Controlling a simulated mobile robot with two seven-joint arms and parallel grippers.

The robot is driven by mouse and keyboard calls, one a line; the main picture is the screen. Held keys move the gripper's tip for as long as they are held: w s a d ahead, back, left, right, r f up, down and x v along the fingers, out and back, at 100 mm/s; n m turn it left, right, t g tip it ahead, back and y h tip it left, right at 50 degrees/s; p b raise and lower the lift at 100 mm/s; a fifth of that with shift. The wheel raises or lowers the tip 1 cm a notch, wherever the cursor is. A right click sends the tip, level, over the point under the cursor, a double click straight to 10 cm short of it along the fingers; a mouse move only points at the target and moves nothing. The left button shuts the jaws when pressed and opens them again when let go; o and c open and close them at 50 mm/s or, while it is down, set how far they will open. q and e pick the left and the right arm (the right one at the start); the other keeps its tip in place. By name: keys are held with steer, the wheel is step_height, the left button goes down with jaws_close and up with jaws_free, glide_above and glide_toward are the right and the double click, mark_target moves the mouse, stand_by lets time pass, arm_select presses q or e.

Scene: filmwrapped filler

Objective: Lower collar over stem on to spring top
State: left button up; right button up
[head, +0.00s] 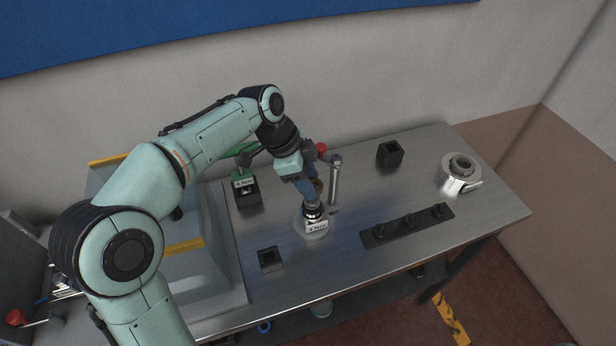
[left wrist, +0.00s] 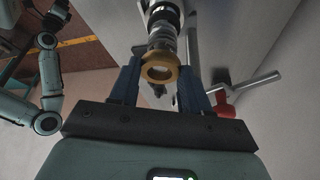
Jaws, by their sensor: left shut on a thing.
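My left gripper (head: 314,190) points down over the workbench, its blue fingers shut on a brass collar (head: 319,186). In the left wrist view the collar (left wrist: 160,67) is a gold ring held between the fingertips (left wrist: 161,72). The stem and spring assembly (left wrist: 163,28) shows just beyond the collar. In the head view this assembly (head: 314,212) stands upright on a round base with a white label, directly below the gripper. The fingers hide much of the stem, and I cannot tell whether the collar is around it. My right gripper is out of view.
A metal post (head: 335,182) and a red-knobbed lever (head: 321,148) stand close beside the gripper. A labelled black block (head: 247,196), a black box (head: 390,153), a square black holder (head: 270,259), a pegged black strip (head: 407,228) and a silver round fixture (head: 460,172) stand around.

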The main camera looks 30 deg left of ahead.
arm_select(q)
steer(key=shift+f+b, duration=0.35)
steer(key=shift+f, duration=0.25)
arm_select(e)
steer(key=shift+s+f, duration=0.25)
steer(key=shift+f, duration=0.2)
arm_select(q)
steer(key=o, duration=1.2)
steer(key=p+v, duration=0.2)
steer(key=v, duration=1.1)
steer(key=shift+r, duration=0.25)
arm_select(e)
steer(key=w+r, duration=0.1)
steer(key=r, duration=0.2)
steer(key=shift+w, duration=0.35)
arm_select(q)
steer(key=shift+f, duration=0.1)
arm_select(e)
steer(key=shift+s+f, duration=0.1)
